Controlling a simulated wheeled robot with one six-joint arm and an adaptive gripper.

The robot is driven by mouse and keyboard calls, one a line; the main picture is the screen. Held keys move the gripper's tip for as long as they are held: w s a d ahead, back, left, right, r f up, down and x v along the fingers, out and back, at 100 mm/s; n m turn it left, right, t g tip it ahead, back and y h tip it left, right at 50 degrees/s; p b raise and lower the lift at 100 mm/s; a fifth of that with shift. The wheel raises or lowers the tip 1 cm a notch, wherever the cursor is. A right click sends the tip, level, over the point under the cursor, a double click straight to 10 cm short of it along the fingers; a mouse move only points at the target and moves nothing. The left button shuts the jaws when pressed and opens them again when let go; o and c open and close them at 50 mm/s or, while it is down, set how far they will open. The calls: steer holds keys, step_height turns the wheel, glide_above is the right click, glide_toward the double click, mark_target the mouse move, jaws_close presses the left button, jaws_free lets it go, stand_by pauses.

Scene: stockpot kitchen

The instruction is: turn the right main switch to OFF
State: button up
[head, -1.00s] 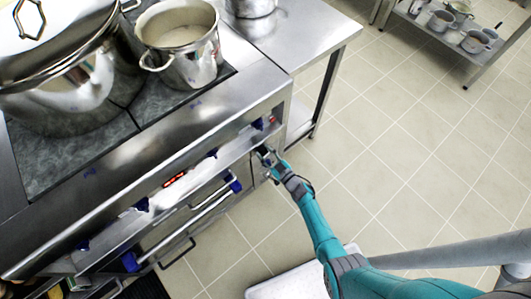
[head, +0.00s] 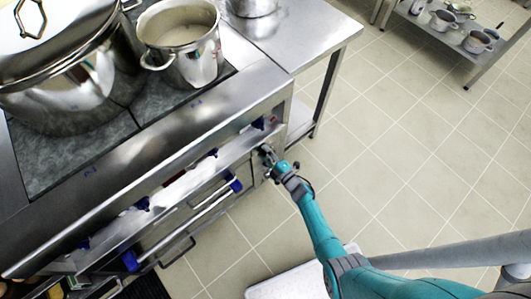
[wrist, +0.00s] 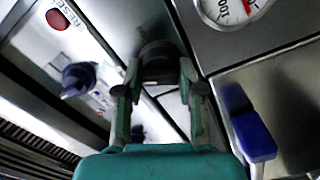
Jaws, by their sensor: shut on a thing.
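The right main switch (wrist: 158,60) is a dark round knob on the steel front of the stove, at the top middle of the wrist view. My gripper (wrist: 160,78) has one finger on each side of it and is shut on it. The switch's pointer and OFF mark cannot be read. In the head view my gripper (head: 268,157) is at the right end of the stove front, below the last blue knob, and hides the switch.
The wrist view shows a red reset button (wrist: 57,20), a blue knob (wrist: 78,79), a dial gauge (wrist: 229,9) and a blue handle end (wrist: 252,137) close by. A lidded stockpot (head: 70,70) and an open pot (head: 184,45) stand on the stove. Tiled floor (head: 400,150) is clear at right.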

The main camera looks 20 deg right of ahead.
steer(key=n, duration=0.5)
steer(key=shift+f, duration=0.1)
stand_by(0.5)
steer(key=o, duration=1.1)
steer(key=shift+o, duration=0.2)
steer(key=v, duration=1.2)
steer(key=shift+s, duration=0.1)
